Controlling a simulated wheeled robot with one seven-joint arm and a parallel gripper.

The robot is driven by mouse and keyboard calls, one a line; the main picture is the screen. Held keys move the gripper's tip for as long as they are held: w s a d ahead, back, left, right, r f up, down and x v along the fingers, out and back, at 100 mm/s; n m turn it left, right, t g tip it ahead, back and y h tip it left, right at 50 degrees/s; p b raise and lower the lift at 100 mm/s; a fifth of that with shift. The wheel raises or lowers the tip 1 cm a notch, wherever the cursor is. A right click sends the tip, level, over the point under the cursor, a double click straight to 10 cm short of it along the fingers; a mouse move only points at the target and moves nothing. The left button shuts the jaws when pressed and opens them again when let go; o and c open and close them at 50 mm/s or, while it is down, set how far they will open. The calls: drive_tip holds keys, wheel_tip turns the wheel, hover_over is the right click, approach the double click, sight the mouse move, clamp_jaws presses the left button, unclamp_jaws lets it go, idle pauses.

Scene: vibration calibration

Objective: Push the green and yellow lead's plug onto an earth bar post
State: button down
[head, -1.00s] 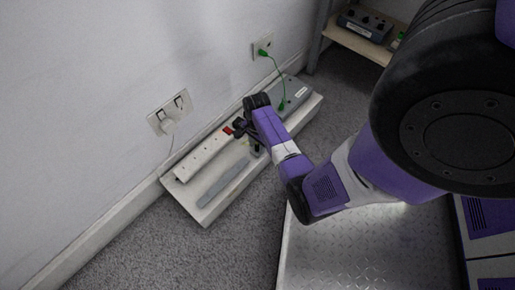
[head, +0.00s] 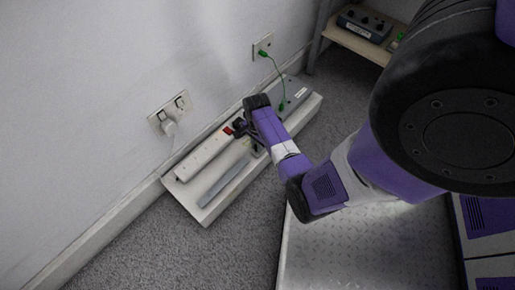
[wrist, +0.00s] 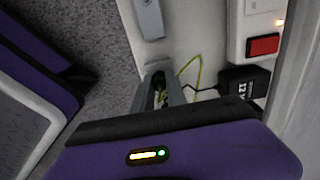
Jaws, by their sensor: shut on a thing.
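My gripper (wrist: 162,88) shows in the wrist view with its grey fingers shut on the plug of the green and yellow lead. The plug itself is mostly hidden between the fingers. The lead (wrist: 198,66) loops away to the right, close to the black 12 V adapter (wrist: 246,80). In the head view the gripper (head: 258,151) is low over the white plinth (head: 205,214), mostly behind my arm. A grey flat bar (head: 224,184) lies on the plinth; it also shows in the wrist view (wrist: 148,18). I cannot make out any earth bar post.
A white power strip (head: 205,155) with a red switch (wrist: 263,46) runs along the wall side. Carpet lies in front of the plinth.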

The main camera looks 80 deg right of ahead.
drive_tip(key=shift+r+p, duration=0.4)
drive_tip(key=shift+p, duration=0.2)
idle(0.4)
drive_tip(key=shift+r+p, duration=1.65)
drive_tip(key=shift+p, duration=0.4)
drive_tip(key=shift+w+a+r+p, duration=0.2)
drive_tip(key=shift+w+a+p, duration=0.25)
drive_tip(key=shift+a+p, duration=0.2)
drive_tip(key=r+p, duration=0.1)
drive_tip(key=p, duration=0.3)
hover_over(238, 167)
drive_tip(key=shift+f+b, duration=0.4)
drive_tip(key=shift+f, duration=0.25)
drive_tip(key=shift+d+f+b, duration=0.1)
drive_tip(key=shift+f+b, duration=0.55)
drive_tip(key=shift+f, duration=0.4)
drive_tip(key=shift+f, duration=1)
idle(0.4)
